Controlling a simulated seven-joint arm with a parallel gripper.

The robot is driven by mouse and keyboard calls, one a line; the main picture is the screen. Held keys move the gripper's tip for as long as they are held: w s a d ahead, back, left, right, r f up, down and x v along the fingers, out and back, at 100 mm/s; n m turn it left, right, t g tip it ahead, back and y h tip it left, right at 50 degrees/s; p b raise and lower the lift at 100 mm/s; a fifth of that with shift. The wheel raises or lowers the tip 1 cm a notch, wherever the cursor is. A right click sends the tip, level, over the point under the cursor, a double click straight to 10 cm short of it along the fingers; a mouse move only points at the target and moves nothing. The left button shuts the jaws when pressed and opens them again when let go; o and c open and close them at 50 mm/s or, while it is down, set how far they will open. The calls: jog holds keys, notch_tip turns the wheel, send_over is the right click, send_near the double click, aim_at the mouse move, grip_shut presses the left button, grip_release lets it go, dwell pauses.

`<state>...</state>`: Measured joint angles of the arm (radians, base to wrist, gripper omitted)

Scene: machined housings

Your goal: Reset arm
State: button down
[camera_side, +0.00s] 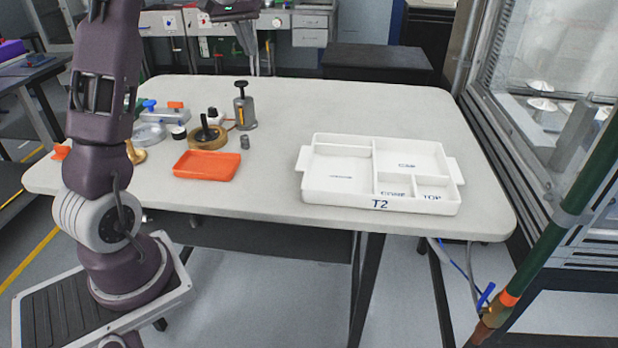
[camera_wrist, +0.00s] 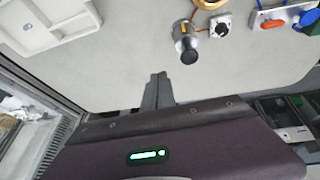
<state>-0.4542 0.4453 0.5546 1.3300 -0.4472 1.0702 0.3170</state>
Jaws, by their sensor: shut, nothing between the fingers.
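My gripper (camera_wrist: 158,76) shows in the wrist view with its two dark fingers together and nothing between them. It is over the pale table, apart from the objects there. In the side view, my arm rises at the left and leaves the top of the picture. A dark part at the top, which looks like my gripper (camera_side: 249,50), hangs above the far side of the table. The white tray T2 (camera_side: 375,205) sits on the right half of the table, and its compartments look empty. Its corner also shows at upper left in the wrist view (camera_wrist: 60,37).
An orange tray (camera_side: 207,166) lies left of the white tray. Behind it stand a grey dispenser with a black top (camera_side: 244,112), a tan ring (camera_side: 206,138) and several small parts. The table (camera_side: 330,100) is clear behind the white tray. A glass-fronted machine stands at right.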

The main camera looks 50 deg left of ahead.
jog(key=s+d+r+m+h, duration=0.1)
jog(key=s+d, duration=0.2)
jog(key=d, duration=0.5)
jog(key=s+d+r+m+t+h, duration=0.1)
jog(key=s+d+r+m, duration=0.15)
jog(key=d, duration=0.65)
jog(key=s+d+m+h, duration=0.1)
jog(key=s+d, duration=0.3)
jog(key=d, duration=0.4)
jog(key=s+d+f+m, duration=0.2)
jog(key=s+d, duration=0.3)
jog(key=s, duration=0.3)
jog(key=s+d+f+m, duration=0.2)
jog(key=s+d+f, duration=0.3)
jog(key=s, duration=0.3)
jog(key=shift+d+f+y, duration=0.25)
jog(key=shift+d+y, duration=0.05)
jog(key=shift+d, duration=0.05)
